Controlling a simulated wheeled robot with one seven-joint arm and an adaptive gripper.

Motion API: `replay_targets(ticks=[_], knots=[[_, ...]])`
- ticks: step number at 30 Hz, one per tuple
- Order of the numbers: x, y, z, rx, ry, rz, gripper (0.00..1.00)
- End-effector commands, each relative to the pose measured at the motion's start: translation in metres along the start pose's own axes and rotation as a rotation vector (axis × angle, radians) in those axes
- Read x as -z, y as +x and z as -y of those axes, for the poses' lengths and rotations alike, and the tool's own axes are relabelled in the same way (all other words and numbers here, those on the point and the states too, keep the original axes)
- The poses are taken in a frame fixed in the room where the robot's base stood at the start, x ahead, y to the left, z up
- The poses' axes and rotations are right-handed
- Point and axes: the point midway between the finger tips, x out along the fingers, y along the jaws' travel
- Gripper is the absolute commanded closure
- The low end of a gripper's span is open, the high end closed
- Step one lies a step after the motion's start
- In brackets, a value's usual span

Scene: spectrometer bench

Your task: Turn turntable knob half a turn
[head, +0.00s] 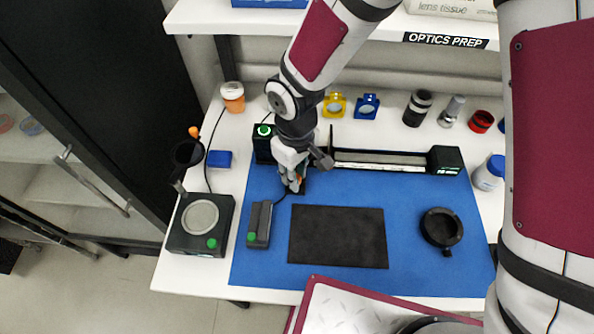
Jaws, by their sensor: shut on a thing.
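My gripper (296,184) points down at the left back of the blue mat, beside a black box with a green light (264,143). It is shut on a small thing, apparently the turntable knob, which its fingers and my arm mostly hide. A bit of orange (299,179) shows at the fingertips. A dark base shows just beside and under the fingers. I cannot make out the knob's angle or the turntable's shape.
A black rail (390,159) runs right from my gripper to a black end box (445,160). In front lie a black pad (338,236), a small black device (260,224) and a black ring (441,229). A round-plated device (201,222) stands left. Bottles and filter holders line the back.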

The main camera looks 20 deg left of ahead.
Motion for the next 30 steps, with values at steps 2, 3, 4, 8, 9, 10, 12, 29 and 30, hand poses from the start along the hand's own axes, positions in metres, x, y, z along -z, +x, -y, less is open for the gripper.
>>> replay_targets(ticks=[2, 3, 4, 8, 9, 10, 12, 29, 30], knots=[[0.0006, 0.0014, -0.0017, 0.001, -0.072, -0.001, 1.0], [0.0006, 0.0014, -0.002, 0.0, -0.11, -0.001, 1.0], [0.0008, 0.0013, -0.0018, 0.0, -0.139, -0.001, 1.0], [0.0011, 0.0011, -0.0019, 0.0, -0.263, -0.002, 1.0], [0.0009, 0.0011, -0.0019, 0.0, -0.3, -0.002, 1.0], [0.0009, 0.0012, -0.0018, 0.0, -0.328, -0.002, 1.0], [0.0007, 0.0012, -0.0016, 0.0, -0.396, -0.001, 1.0], [0.0008, 0.0003, -0.0011, 0.0, -0.841, -0.001, 1.0], [0.0008, 0.0003, -0.0011, 0.0, -0.86, -0.002, 1.0]])
